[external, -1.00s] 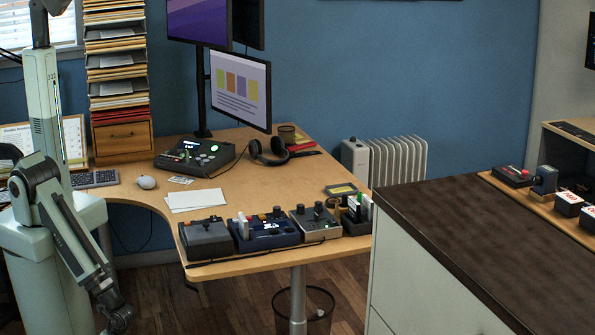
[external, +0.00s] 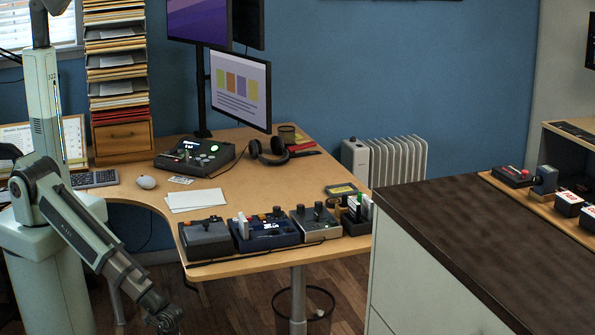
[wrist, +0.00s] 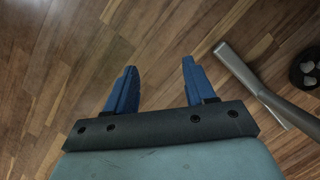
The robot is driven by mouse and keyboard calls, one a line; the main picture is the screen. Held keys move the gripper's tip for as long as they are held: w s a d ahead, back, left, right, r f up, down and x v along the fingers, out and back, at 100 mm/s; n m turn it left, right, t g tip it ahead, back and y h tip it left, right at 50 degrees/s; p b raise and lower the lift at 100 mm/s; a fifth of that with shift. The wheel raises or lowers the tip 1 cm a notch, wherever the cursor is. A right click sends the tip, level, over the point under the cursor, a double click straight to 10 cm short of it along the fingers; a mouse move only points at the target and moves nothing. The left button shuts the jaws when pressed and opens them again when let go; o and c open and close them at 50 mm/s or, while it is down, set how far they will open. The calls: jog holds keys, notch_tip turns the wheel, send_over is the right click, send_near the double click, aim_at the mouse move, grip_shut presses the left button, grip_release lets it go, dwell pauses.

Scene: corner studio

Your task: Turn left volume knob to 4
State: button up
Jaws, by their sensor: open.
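A grey device (external: 318,226) with two dark knobs stands at the desk's front right. The frames do not show any label telling which knob is the left volume knob. My gripper (external: 165,318) hangs low at the bottom of the external view, below and left of the desk's front edge, well apart from the devices. In the wrist view my gripper (wrist: 158,68) has two blue fingers spread wide, with nothing between them but floor beyond.
A dark grey box (external: 206,240) stands at the desk's (external: 235,268) front left corner. A pen holder (external: 355,222) stands right of the grey device. A metal desk leg (wrist: 262,88) and a waste bin (wrist: 306,68) show in the wrist view. A dark-topped counter (external: 480,250) fills the right.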

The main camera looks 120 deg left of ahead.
jog(key=w+a+r+n+t, duration=0.1)
jog(key=w+a+r, duration=0.45)
jog(key=w, duration=0.45)
jog(key=w+a+r+n+t, duration=0.2)
jog(key=w+a+r, duration=0.2)
jog(key=w+r, duration=0.5)
jog(key=w+a+r+n+t, duration=0.1)
jog(key=w+a+r, duration=0.4)
jog(key=w, duration=0.7)
jog(key=w+a+r+n+t+y, duration=0.1)
jog(key=w+a+r+n, duration=0.2)
jog(key=a+r, duration=0.55)
jog(key=w+a+r+n, duration=0.2)
jog(key=w+a+r, duration=0.2)
jog(key=a+r, duration=0.4)
notch_tip(320, 180, up, 14)
jog(key=n+g+h, duration=0.1)
jog(key=n+g, duration=0.1)
jog(key=n, duration=0.8)
send_over(319, 202)
notch_tip(319, 202, down, 13)
jog(key=shift+d, duration=0.1)
